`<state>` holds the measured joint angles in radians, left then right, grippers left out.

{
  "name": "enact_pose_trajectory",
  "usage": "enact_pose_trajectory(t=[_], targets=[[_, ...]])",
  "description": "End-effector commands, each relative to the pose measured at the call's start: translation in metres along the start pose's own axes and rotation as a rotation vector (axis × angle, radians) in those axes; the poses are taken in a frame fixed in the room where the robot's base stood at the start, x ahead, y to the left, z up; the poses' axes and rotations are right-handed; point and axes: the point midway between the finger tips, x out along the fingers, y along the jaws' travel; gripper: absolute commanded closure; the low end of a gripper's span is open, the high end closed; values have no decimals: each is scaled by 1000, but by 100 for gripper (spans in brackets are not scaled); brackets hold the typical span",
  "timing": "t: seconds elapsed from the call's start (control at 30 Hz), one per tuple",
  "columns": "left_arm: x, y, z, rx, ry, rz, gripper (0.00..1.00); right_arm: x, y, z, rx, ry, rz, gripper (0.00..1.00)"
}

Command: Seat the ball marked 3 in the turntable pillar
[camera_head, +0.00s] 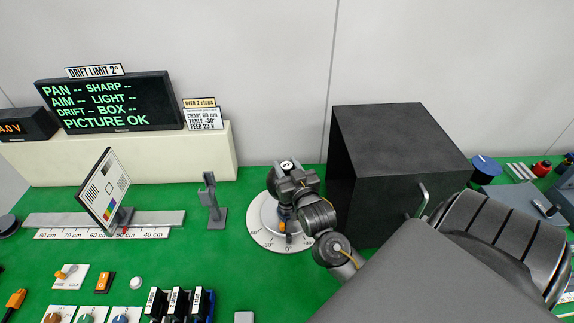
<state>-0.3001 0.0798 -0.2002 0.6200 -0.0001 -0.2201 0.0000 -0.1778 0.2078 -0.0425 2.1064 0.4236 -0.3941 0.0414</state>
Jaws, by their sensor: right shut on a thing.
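My right gripper (287,183) reaches in from the lower right and is over the turntable. It is shut on a dark ball (286,166) whose white patch faces up; the mark on the patch is too small to read surely. The turntable (265,232) is a pale round dial with degree marks, standing on the green table left of the black box. The pillar is mostly hidden behind my gripper and wrist, so I cannot tell whether the ball touches it. My left gripper is not in view.
A large black box (383,150) with a handle stands close right of the turntable. A grey stand (213,203) and a rail (163,218) carrying a tilted test chart (104,188) are to the left. Switches, knobs and black blocks (178,303) line the front left.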

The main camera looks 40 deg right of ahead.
Motion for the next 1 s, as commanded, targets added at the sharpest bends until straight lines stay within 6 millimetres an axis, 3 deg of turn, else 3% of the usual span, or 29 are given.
enact_pose_trajectory(t=[0.03,0.23,0.57,1.0], targets=[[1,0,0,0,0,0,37,0,0,0,1,3,0,62],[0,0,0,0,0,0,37,0,0,0,0,2,0,37],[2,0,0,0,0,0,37,-5,0,2,1,-2,-1,37],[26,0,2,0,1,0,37,-83,0,3,2,-1,0,37]])
